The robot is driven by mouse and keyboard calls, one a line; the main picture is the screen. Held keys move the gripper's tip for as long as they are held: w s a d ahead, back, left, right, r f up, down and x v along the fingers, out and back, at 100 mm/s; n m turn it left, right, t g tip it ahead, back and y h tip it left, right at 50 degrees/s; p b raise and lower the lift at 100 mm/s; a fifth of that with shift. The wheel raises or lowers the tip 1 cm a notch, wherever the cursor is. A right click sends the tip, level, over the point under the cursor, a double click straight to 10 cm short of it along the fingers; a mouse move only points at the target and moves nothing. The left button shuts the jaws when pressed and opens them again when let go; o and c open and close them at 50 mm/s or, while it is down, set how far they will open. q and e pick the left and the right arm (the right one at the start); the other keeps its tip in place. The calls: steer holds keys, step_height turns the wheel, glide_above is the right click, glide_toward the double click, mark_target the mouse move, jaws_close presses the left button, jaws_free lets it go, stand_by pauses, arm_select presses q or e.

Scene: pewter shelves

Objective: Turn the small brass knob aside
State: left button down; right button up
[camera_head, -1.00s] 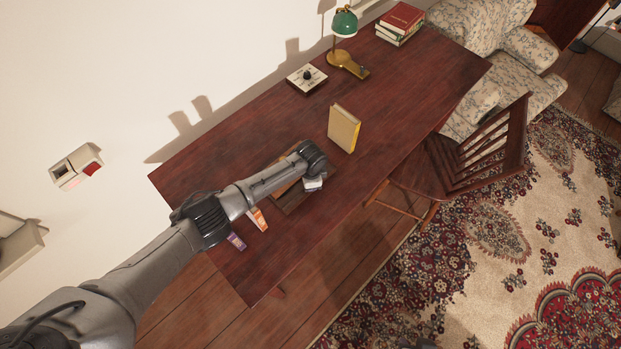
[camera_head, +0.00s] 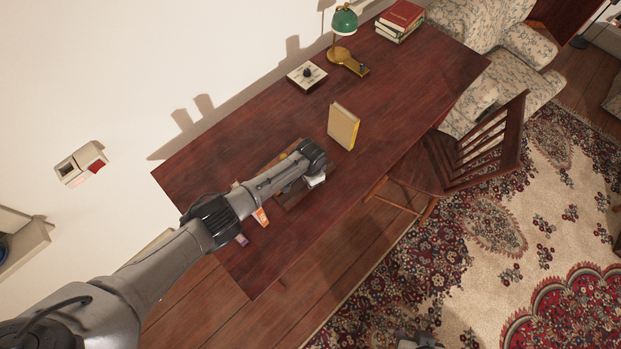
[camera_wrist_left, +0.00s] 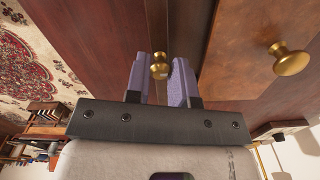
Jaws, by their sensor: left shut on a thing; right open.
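The small brass knob (camera_wrist_left: 159,68) is in the left wrist view, on a dark wooden face beside a vertical seam. The purple fingers of my left gripper (camera_wrist_left: 160,84) stand on either side of it, shut on it. In the head view my left arm reaches over a wooden box (camera_head: 291,198) on the desk; its pale gripper body (camera_head: 316,180) partly shows, while the fingers and the small knob are hidden. A larger brass knob (camera_wrist_left: 290,60) is on a reddish wooden panel to the right in the wrist view. My right gripper (camera_head: 418,341) is open, partly cut off at the bottom edge.
Small orange (camera_head: 261,217) and purple (camera_head: 242,240) items lie near the arm. A chair (camera_head: 475,150) is at the front edge.

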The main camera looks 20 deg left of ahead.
arm_select(q)
steer(key=c, duration=1)
jaws_free()
step_height(320, 180, up, 14)
steer(key=shift+f+p, duration=0.1)
steer(key=shift+p, duration=0.75)
